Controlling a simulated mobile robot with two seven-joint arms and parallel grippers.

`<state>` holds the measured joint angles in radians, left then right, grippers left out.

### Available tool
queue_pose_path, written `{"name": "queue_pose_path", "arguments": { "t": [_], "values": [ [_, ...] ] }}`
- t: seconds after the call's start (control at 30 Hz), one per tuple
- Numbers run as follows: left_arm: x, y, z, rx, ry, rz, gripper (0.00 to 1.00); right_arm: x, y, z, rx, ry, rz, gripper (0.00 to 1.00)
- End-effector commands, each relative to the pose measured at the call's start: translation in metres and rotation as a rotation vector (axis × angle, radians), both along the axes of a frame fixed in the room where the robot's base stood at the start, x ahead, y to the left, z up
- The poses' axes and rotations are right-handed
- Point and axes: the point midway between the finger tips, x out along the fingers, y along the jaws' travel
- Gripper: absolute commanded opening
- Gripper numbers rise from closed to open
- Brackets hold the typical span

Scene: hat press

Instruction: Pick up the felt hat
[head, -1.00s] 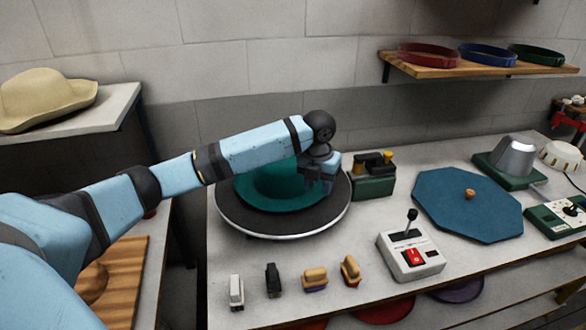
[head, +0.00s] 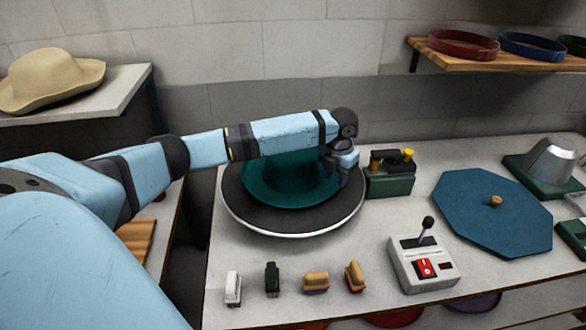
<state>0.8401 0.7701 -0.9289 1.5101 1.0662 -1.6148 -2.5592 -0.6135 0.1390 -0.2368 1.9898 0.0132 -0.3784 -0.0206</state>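A teal hat (head: 283,188), seemingly felt, lies on a round dark turntable (head: 290,219) with a pale rim. My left arm crosses in front of the hat's far part and hides some of it. My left gripper (head: 344,180) points down at the hat's right brim. I cannot tell whether its fingers touch the brim or how wide they are apart. A beige hat (head: 50,80) with a wavy brim sits on the shelf at the far left, away from the gripper. My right gripper is not in view.
A green block with yellow knobs (head: 390,178) stands close to the right of the gripper. A lever box with a red switch (head: 424,262), a blue octagonal board (head: 490,222) and several small brushes (head: 315,282) are on the table (head: 370,235). A wall shelf (head: 470,58) holds coloured bands.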

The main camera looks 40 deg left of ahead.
Motion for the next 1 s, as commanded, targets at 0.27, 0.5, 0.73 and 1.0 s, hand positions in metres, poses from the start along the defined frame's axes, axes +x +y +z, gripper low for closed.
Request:
{"name": "queue_pose_path", "arguments": {
  "t": [0.27, 0.5, 0.73, 1.0],
  "values": [
    [-0.001, -0.006, -0.039, 0.000, 0.003, 0.000, 0.40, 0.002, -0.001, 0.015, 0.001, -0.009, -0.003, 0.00],
    [0.000, -0.005, -0.046, 0.000, 0.000, -0.001, 0.40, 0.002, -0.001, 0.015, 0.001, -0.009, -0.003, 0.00],
    [0.000, -0.005, -0.046, 0.000, 0.000, -0.001, 0.05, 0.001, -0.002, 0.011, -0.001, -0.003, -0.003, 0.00],
    [0.000, -0.005, -0.046, 0.001, 0.000, 0.000, 0.00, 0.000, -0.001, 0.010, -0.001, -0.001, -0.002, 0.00]
  ]
}}
